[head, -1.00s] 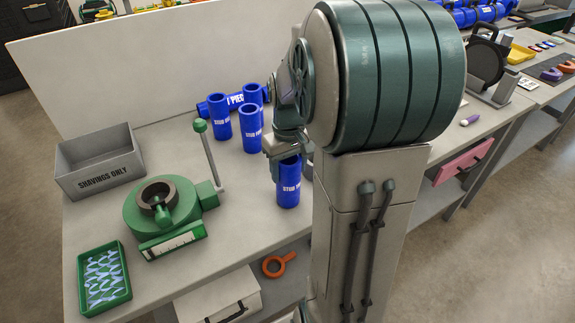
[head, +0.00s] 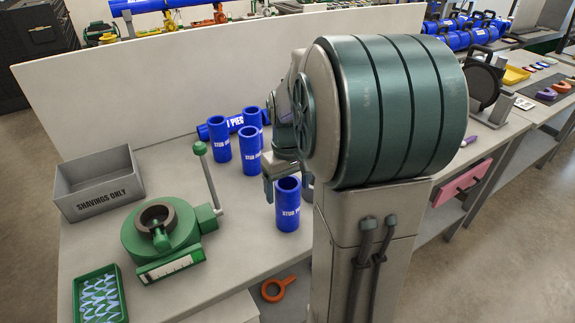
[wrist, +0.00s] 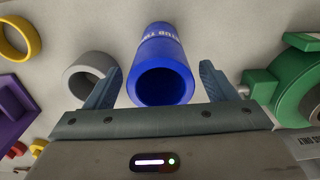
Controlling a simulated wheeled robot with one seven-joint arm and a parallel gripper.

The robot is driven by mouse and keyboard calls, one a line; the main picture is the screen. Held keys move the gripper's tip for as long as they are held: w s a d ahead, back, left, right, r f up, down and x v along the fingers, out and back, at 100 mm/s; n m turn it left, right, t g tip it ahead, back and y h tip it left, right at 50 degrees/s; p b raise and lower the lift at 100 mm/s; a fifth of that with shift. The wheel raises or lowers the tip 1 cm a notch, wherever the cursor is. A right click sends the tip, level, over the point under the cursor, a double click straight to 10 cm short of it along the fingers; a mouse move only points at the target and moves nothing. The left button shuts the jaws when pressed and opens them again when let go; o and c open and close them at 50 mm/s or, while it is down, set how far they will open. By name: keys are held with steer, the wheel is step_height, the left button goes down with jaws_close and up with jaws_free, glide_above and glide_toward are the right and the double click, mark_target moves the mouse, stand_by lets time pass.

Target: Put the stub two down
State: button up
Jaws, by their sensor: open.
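The blue stub two (head: 288,208) stands upright on the bench, at its front edge side, with white lettering on its side. In the wrist view the stub (wrist: 160,45), its lettering partly readable as "STUB TW", lies between my two spread fingers, its open top rim facing the camera. My gripper (wrist: 160,80) is open, with a gap visible on both sides of the tube. In the head view my gripper (head: 281,180) is just above and behind the stub's rim, partly hidden by my arm.
Two other upright blue stubs (head: 220,138) (head: 249,152) and a lying blue pipe piece (head: 235,124) are behind. A green clamp machine (head: 160,238) with a lever stands left, beside a grey shavings bin (head: 98,190) and green tray (head: 100,297). A grey ring (wrist: 90,75) is close to the stub.

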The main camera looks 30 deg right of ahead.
step_height(320, 180, up, 10)
steer(key=shift+s+r, duration=0.1)
steer(key=shift+r, duration=0.05)
steer(key=shift+s+a, duration=0.15)
steer(key=shift+a, duration=0.2)
steer(key=s+a+f+t, duration=0.3)
steer(key=s+a+f, duration=0.3)
steer(key=s+a, duration=0.5)
steer(key=shift+s+f, duration=0.15)
steer(key=shift+s, duration=0.55)
